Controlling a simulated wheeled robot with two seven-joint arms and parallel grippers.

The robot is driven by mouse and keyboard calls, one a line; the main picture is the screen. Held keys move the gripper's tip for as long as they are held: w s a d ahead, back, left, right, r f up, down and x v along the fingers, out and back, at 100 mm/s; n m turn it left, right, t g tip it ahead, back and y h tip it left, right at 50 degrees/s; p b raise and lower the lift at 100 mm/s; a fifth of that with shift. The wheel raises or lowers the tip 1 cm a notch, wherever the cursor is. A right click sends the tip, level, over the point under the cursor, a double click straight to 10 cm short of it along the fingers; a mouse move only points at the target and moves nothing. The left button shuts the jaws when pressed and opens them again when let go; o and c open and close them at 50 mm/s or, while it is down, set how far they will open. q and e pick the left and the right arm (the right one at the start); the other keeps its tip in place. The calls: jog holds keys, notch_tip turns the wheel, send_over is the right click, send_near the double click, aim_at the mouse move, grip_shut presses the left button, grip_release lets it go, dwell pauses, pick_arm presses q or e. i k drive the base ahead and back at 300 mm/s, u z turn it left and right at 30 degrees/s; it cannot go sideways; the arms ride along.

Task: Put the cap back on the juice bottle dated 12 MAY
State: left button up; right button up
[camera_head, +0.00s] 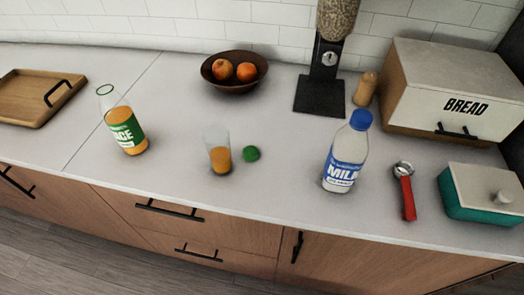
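A clear juice bottle (124,121) with a green label and orange juice stands on the left part of the counter. Its mouth is open, with no cap on it. No date can be read on its label. A green cap (251,153) lies on the counter right of a glass of orange juice (219,154). A milk bottle (345,156) with a blue cap stands further right. Neither of my grippers shows in this view.
A wooden tray (22,112) is at the far left, a fruit bowl (236,86) at the back. A dispenser (322,88), bread box (437,99), red-handled tool (407,196) and teal container (476,206) are to the right. Counter between juice bottle and glass is clear.

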aim_at(117, 112)
jog(key=z, duration=2.05)
jog(key=k, duration=1.15)
jog(key=u, duration=1.65)
jog(key=i, duration=0.5)
jog(key=z, duration=0.05)
